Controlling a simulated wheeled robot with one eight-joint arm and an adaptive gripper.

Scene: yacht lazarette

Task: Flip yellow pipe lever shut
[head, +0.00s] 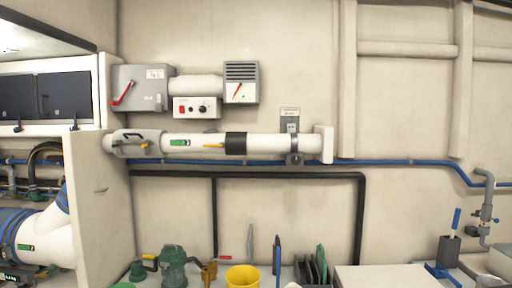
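A white horizontal pipe (280,144) runs along the wall, with a grey fitting (137,137) near its left end. A small yellow lever-like piece (146,147) shows on this fitting, beside a black handle (134,135). Another slim yellow piece (213,145) lies level along the pipe, right of a green label (180,143). A yellow handle (150,257) also shows low down by the green pump. I cannot tell which is the pipe lever, or whether it is open or shut. My gripper is not in view.
A grey box with a red lever (123,94) and a control panel (197,108) sit above the pipe. Below stand a green pump (173,268), a yellow bucket (242,277), a rack (313,267) and a white box (388,277). A white partition (100,205) stands left.

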